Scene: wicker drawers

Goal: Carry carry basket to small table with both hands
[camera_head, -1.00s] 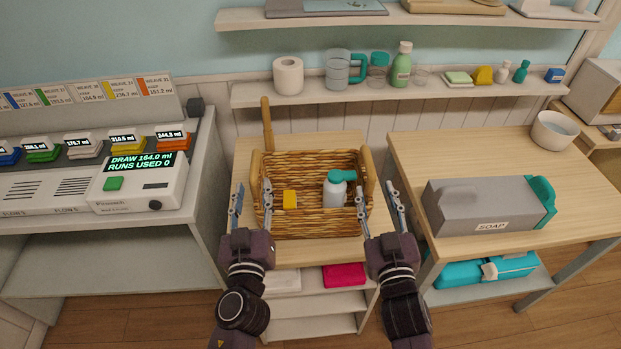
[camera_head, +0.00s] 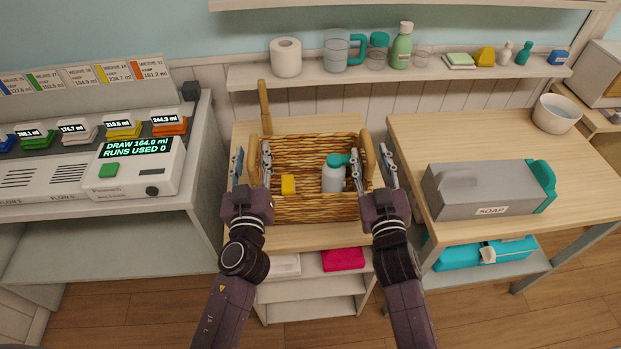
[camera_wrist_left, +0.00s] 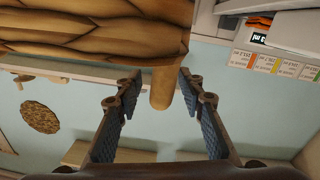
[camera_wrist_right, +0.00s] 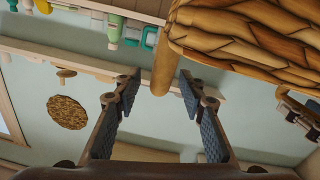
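The wicker carry basket (camera_head: 315,209) stands on a light wooden top (camera_head: 300,238) in the middle. It has a wooden handle at its left end (camera_head: 253,157) and one at its right end (camera_head: 368,157). A yellow block (camera_head: 288,184) and a grey bottle with a teal top (camera_head: 333,180) are inside. My left gripper (camera_head: 252,163) is open, its fingers on either side of the left handle. My right gripper (camera_head: 372,168) is open around the right handle. In both wrist views a handle end (camera_wrist_left: 162,88) (camera_wrist_right: 162,75) shows between the spread fingers, apart from them. I cannot tell which surface is the small table.
A wooden table (camera_head: 430,135) on the right holds a grey soap box (camera_head: 475,190) and a white bowl (camera_head: 557,113). A machine with a display (camera_head: 138,170) stands on the left counter. A wall shelf (camera_head: 400,75) with bottles and a paper roll is behind the basket.

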